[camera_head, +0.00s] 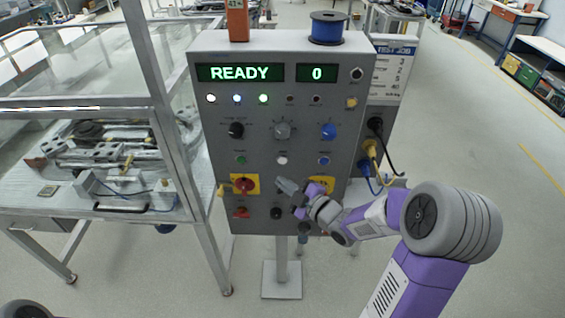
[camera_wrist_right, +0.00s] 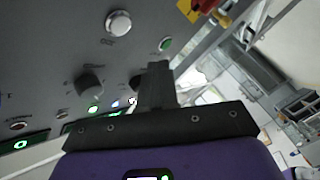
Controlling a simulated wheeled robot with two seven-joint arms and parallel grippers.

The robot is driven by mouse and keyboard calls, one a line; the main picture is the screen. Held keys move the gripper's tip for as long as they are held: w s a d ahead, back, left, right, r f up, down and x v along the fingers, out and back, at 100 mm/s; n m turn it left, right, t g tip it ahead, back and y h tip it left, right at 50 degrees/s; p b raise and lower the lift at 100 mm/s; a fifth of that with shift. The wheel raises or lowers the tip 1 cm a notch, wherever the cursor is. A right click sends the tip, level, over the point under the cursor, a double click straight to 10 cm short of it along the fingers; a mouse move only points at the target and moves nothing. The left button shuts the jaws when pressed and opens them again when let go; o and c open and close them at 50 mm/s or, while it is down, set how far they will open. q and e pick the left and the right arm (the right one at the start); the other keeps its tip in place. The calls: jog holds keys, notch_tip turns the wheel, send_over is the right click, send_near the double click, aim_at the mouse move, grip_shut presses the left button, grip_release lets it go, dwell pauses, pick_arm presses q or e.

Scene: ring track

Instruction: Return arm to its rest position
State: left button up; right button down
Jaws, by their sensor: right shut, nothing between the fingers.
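My right gripper (camera_head: 288,188) is in front of the lower middle of a grey control panel (camera_head: 265,170) in the head view. Its fingers are shut with nothing between them. In the right wrist view the dark shut fingers (camera_wrist_right: 157,85) stand out before the panel face (camera_wrist_right: 60,40); I cannot tell their exact distance from it. My purple and grey right arm (camera_head: 375,218) reaches in from the right. The left gripper does not show.
The panel carries a READY display (camera_head: 240,73), a counter reading 0 (camera_head: 317,73), knobs, lights and a red switch on a yellow plate (camera_head: 244,185). Cables (camera_head: 376,155) plug into its right side. A framed glass workcell (camera_head: 95,150) stands left. Floor (camera_head: 470,150) at right is clear.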

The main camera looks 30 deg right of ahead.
dwell(0.3)
jog(key=s+a+f+m+g, duration=0.2)
jog(key=a+f+m+g, duration=0.25)
jog(key=f, duration=0.75)
jog(key=s+a+f+m+g, duration=0.25)
jog(key=a+f+m, duration=0.3)
jog(key=f, duration=0.65)
jog(key=s+a+f+m+g, duration=0.2)
jog(key=s+a+f+g, duration=0.2)
jog(key=s+a+f, duration=0.1)
jog(key=s+a+f+m+g, duration=0.3)
jog(key=s+a+f+g, duration=0.1)
jog(key=s, duration=0.6)
notch_tip(320, 180, down, 3)
jog(key=shift+s+a+r+g, duration=0.15)
jog(key=shift+s+a+g, duration=0.15)
jog(key=shift+g, duration=0.2)
